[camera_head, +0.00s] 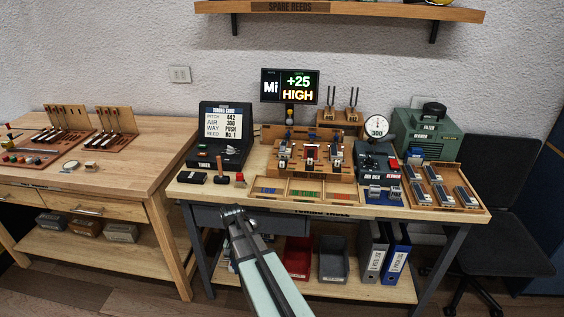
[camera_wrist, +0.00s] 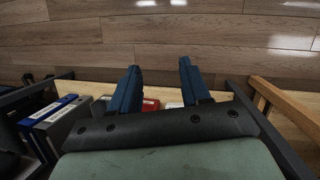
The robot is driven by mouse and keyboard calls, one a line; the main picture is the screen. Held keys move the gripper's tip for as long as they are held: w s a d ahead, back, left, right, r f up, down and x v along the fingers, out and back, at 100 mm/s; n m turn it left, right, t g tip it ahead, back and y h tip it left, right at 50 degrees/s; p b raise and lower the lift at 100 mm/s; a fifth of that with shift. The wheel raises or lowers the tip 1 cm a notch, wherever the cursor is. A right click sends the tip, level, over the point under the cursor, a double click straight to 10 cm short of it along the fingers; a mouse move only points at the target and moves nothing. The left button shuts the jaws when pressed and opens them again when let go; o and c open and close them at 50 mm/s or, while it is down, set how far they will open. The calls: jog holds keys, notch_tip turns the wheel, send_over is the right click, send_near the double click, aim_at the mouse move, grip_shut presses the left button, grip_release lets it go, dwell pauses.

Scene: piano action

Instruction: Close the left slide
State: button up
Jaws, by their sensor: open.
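A wooden fixture (camera_head: 308,168) stands on the middle of the right bench in the head view. It carries a red part (camera_head: 310,151) at its centre and small metal and dark parts on both sides. A part at its left end (camera_head: 284,150) may be the left slide; it is too small to tell whether it is open or closed. My gripper is open and empty in the wrist view (camera_wrist: 159,68), with its two blue fingers apart. In the head view my arm ends in front of the bench's front edge, apart from the fixture. The fixture is outside the wrist view.
A tuner box (camera_head: 225,137), a gauge (camera_head: 377,127) and a green blower (camera_head: 432,135) stand around the fixture. A divided tray (camera_head: 305,200) lies before it. A lit display (camera_head: 290,86) stands behind.

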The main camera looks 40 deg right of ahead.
jog(key=w+d+r+m, duration=0.1)
jog(key=w+d+r, duration=0.1)
jog(key=r, duration=0.4)
jog(key=w+d+r+m+t, duration=0.1)
jog(key=w+d+r, duration=0.2)
jog(key=r, duration=0.3)
jog(key=w+d+r+m, duration=0.1)
jog(key=w+d+r, duration=0.1)
jog(key=d+r, duration=0.3)
jog(key=shift+v, duration=1.05)
notch_tip(320, 180, up, 20)
jog(key=n+t, duration=0.1)
jog(key=t, duration=0.2)
send_over(282, 162)
jog(key=shift+h, duration=0.4)
notch_tip(282, 162, down, 13)
jog(key=shift+d+f, duration=0.1)
jog(key=shift+w, duration=0.1)
jog(key=shift+c, duration=0.3)
grip_shut()
